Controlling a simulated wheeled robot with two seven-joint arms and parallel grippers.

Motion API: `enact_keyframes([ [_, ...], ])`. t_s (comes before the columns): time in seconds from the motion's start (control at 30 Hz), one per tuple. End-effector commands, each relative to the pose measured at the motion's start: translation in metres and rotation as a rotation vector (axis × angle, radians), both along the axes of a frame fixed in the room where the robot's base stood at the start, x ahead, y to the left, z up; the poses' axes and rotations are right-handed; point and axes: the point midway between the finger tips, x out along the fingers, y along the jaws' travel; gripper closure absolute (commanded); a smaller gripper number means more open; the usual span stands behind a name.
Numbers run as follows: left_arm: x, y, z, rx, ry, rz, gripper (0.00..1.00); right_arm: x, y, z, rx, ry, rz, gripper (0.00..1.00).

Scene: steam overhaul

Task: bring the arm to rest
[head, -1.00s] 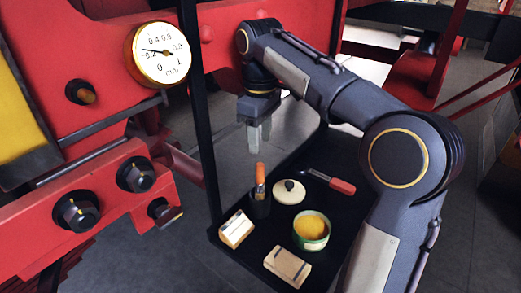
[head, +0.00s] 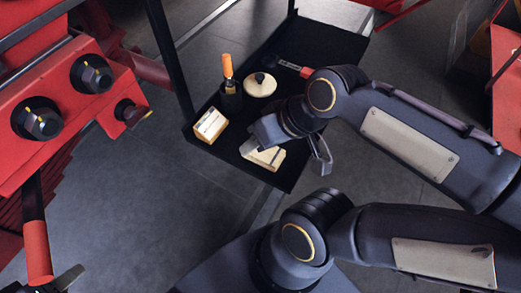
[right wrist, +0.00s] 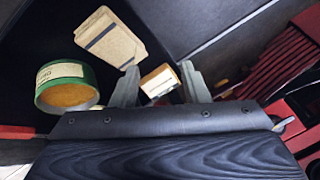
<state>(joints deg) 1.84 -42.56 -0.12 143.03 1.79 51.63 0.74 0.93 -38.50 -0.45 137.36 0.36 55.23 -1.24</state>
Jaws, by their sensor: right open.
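My right gripper (head: 292,152) hangs over the near end of the black tray (head: 290,181). In the right wrist view its two fingers (right wrist: 160,86) are spread with nothing between them; a small white-topped box (right wrist: 160,80) shows beyond the gap. That box also shows in the head view (head: 210,125). A tan block (head: 264,156) lies on the tray, partly hidden by the gripper.
An orange-handled tool in a dark cup (head: 229,80), a cream lid (head: 260,85) and a red-handled wrench (head: 290,66) are on the tray. The green tin (right wrist: 70,85) shows in the right wrist view. Red machinery with large bolts (head: 92,75) stands at left. Grey floor (head: 130,190) is clear between.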

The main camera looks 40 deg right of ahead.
Motion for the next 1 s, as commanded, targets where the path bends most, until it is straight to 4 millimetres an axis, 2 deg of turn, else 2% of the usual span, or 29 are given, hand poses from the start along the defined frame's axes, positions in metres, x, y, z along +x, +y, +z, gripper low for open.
enact_keyframes([
  [0.1,0.0,0.0,0.0,0.0,0.0,0.0,0.64,-0.012,0.008,-0.016,0.03,-0.015,-0.05,0.59],
  [0.2,0.0,0.0,0.0,0.0,0.0,0.0,0.64,-0.014,0.01,-0.019,0.038,-0.018,-0.061,0.59],
  [1.0,0.0,0.0,0.0,0.0,0.0,0.0,0.64,-0.013,0.01,-0.019,0.036,-0.017,-0.059,0.59],
])
